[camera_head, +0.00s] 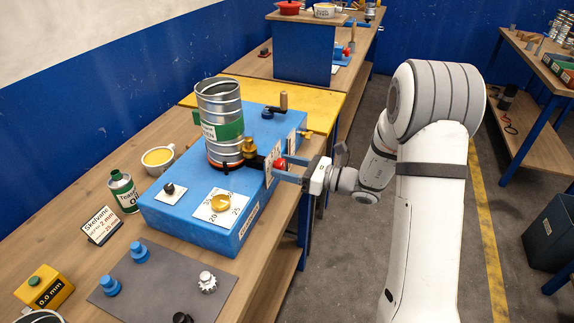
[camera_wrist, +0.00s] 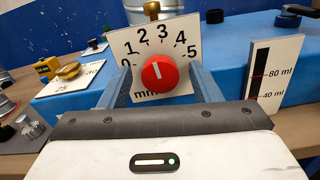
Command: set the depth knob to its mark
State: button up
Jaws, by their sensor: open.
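The red depth knob (camera_wrist: 159,72) sits on a white dial plate (camera_wrist: 120,48) numbered 0 to 5, with "mm" below, in the wrist view. Its short white line points upward, roughly between 2 and 3. In the head view the red knob (camera_head: 280,163) is on the right side of the blue machine (camera_head: 190,222). My gripper (camera_wrist: 160,76) is open, with its blue fingers on either side of the knob; I cannot tell whether they touch it. A small sign (camera_head: 101,226) reads "Skelvane", with "2 mm" and "25 mm" lines.
A brass fitting (camera_wrist: 152,10) is above the dial. A white gauge plate (camera_wrist: 274,72) marked 80 ml and 40 ml is to the right. Open floor lies right of the bench.

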jog(key=shift+a, duration=0.1)
jog(key=shift+c, duration=0.5)
jog(key=c, duration=0.9)
jog(key=shift+f+n+b, duration=0.25)
jog(key=shift+n+b, duration=0.35)
jog(key=shift+b, duration=0.55)
jog(key=shift+r+n+b, duration=0.15)
jog(key=shift+n+b, duration=0.35)
jog(key=shift+b, duration=0.1)
jog(key=shift+r, duration=0.1)
jog(key=o, duration=1)
